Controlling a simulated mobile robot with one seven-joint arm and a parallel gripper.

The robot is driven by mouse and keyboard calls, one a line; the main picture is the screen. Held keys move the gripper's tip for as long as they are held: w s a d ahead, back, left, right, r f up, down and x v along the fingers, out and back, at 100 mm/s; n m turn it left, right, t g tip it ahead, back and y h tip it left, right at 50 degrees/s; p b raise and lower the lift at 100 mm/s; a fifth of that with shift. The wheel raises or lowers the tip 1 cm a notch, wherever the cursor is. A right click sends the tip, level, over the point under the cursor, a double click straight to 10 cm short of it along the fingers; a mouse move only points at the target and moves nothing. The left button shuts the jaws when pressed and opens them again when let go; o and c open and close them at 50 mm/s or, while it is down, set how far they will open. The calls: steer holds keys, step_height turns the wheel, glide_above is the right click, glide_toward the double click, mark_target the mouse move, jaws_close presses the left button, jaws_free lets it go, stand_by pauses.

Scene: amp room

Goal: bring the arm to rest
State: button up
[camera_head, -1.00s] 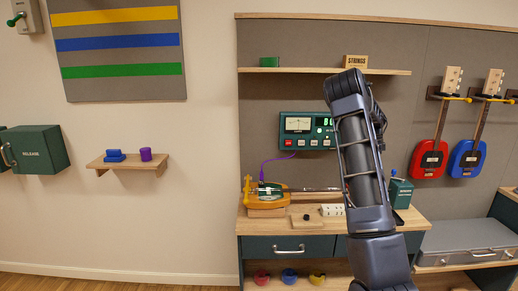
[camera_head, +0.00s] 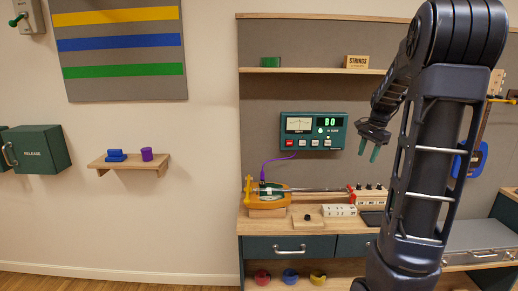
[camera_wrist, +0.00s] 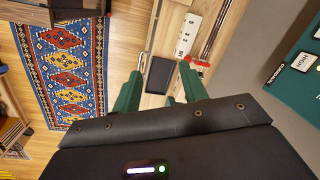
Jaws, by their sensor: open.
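My gripper (camera_head: 369,146) hangs in the air at the right of the head view, in front of the grey back panel and right of the green meter unit (camera_head: 311,131). Its two green-tipped fingers point down and stand apart with nothing between them. The fingers also show in the wrist view (camera_wrist: 160,88), above the wooden workbench. My raised arm fills the right side of the head view and hides part of the bench and the guitars.
The workbench (camera_head: 290,225) carries an orange-bodied instrument (camera_head: 265,198), a white numbered block (camera_head: 339,210) and a dark tray (camera_wrist: 158,74). A shelf (camera_head: 300,70) with a STRINGS box (camera_head: 356,62) is above. A patterned rug (camera_wrist: 75,65) lies on the floor.

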steer(key=s+a+n+t, duration=0.1)
steer(key=s+a+n, duration=0.3)
steer(key=s, duration=0.4)
steer(key=s+a+n+t, duration=0.1)
steer(key=s+a+n, duration=0.3)
steer(key=s, duration=0.5)
steer(key=s+a+n+t+h, duration=0.1)
steer(key=s+a+n, duration=0.3)
steer(key=s, duration=0.5)
steer(key=shift+s+a+r, duration=0.2)
steer(key=shift+s+a, duration=0.05)
steer(key=shift+a, duration=0.9)
